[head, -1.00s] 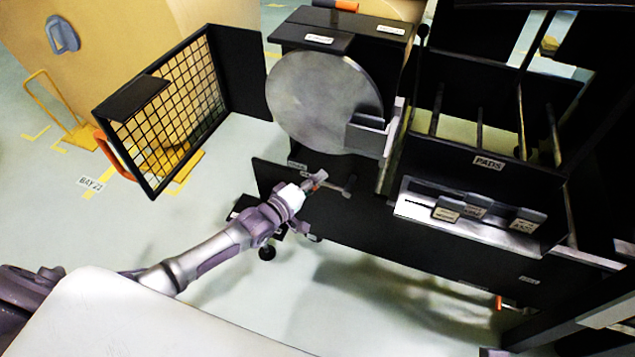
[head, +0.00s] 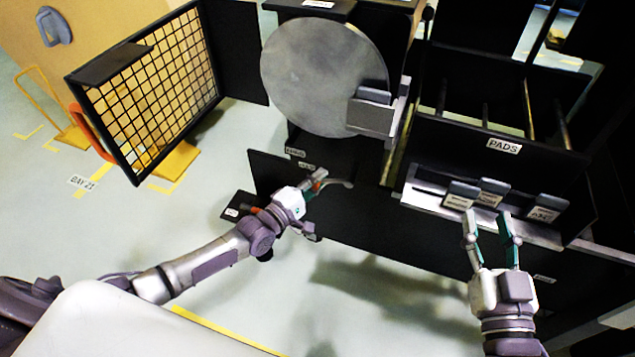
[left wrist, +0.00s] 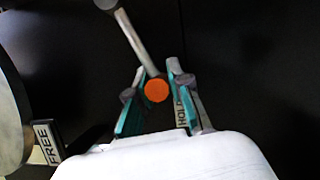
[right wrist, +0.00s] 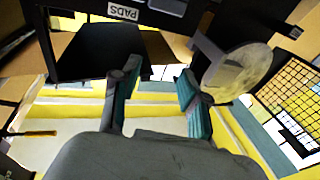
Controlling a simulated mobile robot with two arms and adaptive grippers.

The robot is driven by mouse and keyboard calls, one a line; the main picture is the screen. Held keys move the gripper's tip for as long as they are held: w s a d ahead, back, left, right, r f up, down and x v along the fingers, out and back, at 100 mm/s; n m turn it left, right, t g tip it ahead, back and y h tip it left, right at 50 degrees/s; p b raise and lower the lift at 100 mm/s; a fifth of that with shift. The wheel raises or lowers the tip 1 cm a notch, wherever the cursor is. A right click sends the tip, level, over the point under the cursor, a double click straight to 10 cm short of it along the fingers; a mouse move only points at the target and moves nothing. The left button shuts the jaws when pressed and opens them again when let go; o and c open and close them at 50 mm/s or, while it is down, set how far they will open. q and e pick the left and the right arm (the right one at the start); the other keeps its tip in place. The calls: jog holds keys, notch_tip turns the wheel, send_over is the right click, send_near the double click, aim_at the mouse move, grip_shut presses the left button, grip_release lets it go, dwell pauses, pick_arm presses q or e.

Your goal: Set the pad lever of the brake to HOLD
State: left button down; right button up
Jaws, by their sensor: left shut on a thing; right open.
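The pad lever (left wrist: 140,48) is a grey rod with an orange tip (left wrist: 156,90) on a dark panel in the left wrist view. My left gripper (left wrist: 155,98) is shut on the lever near this tip. The HOLD label (left wrist: 182,112) is partly hidden beside the right finger; the FREE label (left wrist: 45,142) is at the lower left, away from the lever. In the head view my left gripper (head: 317,184) is at the lever, below the large grey disc (head: 318,75) of the brake. My right gripper (head: 490,222) is open and empty, in front of the pad tray.
The pad tray (head: 425,198) under the PADS sign (head: 504,146) holds several labelled pads. A grey block (head: 373,115) sits at the disc's right edge. A mesh guard (head: 165,85) stands open at the left. Pale floor is free in front of the dark panel.

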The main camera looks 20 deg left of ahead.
pick_arm(q)
jog(key=shift+d+f+n+b, duration=0.1)
jog(key=shift+f+n+b, duration=0.3)
jog(key=shift+b, duration=0.1)
pick_arm(e)
notch_tip(320, 180, up, 6)
jog(key=s+t+y, duration=0.1)
jog(key=t, duration=0.3)
jog(key=shift+s+a+y, duration=0.25)
jog(key=shift+s+y, duration=0.05)
jog(key=shift+s, duration=0.05)
pick_arm(q)
jog(key=c, duration=1.1)
grip_release()
jog(key=v, duration=1.2)
jog(key=shift+f, duration=0.1)
